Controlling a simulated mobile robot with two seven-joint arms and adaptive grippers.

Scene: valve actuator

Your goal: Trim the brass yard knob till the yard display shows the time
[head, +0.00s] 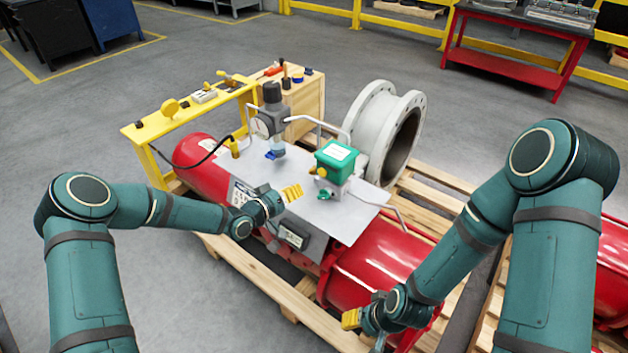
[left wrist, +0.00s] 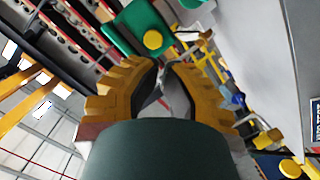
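A brass-coloured knob (head: 319,171) sits on the side of a green box (head: 336,153) on the grey plate. A round yellow knob shows in the left wrist view (left wrist: 153,39) against the green part. A yellow disc-shaped part (head: 170,107) and a small pale device (head: 204,96) are on the yellow stand. I cannot tell which is the yard knob or display; no readout is legible. My right gripper (head: 352,318) is low at the front, partly hidden.
The red actuator (head: 372,262) lies on a wooden pallet (head: 262,276). A black regulator with a gauge (head: 272,105) and curved grey handles rise from the plate. A grey flanged pipe (head: 375,120) stands behind. The yellow stand (head: 190,105) is at the back left. Open floor lies left.

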